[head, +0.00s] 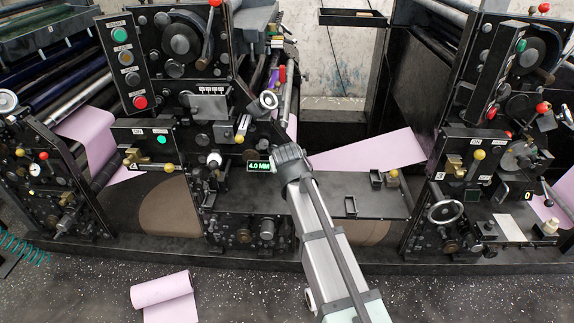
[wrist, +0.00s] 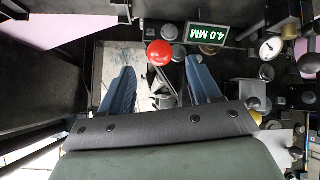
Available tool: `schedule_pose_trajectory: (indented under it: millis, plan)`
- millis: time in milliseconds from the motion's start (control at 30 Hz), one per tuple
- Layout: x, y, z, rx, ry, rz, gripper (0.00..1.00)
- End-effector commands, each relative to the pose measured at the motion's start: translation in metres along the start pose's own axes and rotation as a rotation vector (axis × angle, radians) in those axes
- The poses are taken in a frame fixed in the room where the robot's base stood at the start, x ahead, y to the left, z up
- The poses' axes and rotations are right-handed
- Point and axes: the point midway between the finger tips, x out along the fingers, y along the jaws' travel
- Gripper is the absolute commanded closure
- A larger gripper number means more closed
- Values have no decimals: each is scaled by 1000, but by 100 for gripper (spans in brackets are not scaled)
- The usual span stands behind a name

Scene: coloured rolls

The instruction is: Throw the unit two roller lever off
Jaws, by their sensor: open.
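A round red knob (wrist: 159,52) shows in the wrist view, between the two blue fingertips of my gripper (wrist: 160,64). My gripper is open, with one finger on each side of the knob, and I see no contact. The lever's shaft below the knob is not clear. In the head view my gripper (head: 288,158) is in front of the middle machine unit, beside the green 4.0 MM display. Its fingers are mostly hidden there. A red-tipped handle (head: 283,74) stands above it; I cannot tell whether it is the same knob.
Panels with levers, knobs and buttons crowd both sides. A pink web (head: 370,152) runs to the right unit. A pink roll (head: 162,292) lies on the speckled floor.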

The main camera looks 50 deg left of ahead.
Motion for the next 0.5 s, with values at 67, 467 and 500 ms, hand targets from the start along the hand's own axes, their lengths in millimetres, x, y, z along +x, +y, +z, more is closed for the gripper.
schedule_pose_trajectory:
  millis: [67, 467, 500]
  plan:
    - [-17, 0, 2, 0, 1, 0, 38]
    - [-54, 0, 0, 0, -1, 0, 38]
    - [-55, 0, 0, 0, -1, 0, 38]
